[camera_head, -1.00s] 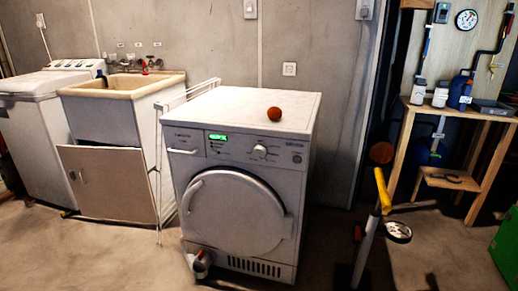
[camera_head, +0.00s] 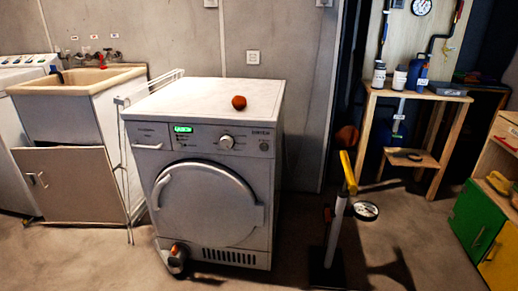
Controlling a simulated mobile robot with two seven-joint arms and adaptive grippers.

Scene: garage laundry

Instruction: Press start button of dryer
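The dryer (camera_head: 206,172) stands left of the middle in the head view, white, with its round door (camera_head: 205,204) shut. Its control panel (camera_head: 200,138) runs along the top front edge, with a lit green display (camera_head: 183,129) on the left and a round knob (camera_head: 226,142) right of the middle. A small round button (camera_head: 264,146) shows at the panel's right end; its label is too small to read. Neither of my grippers is in view.
An orange ball (camera_head: 239,102) sits on the dryer top. A small can-like object (camera_head: 177,256) stands at its lower left front. A floor pump (camera_head: 337,222) with a yellow handle stands to the right. A drying rack (camera_head: 124,160) and sink cabinet (camera_head: 68,184) are left.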

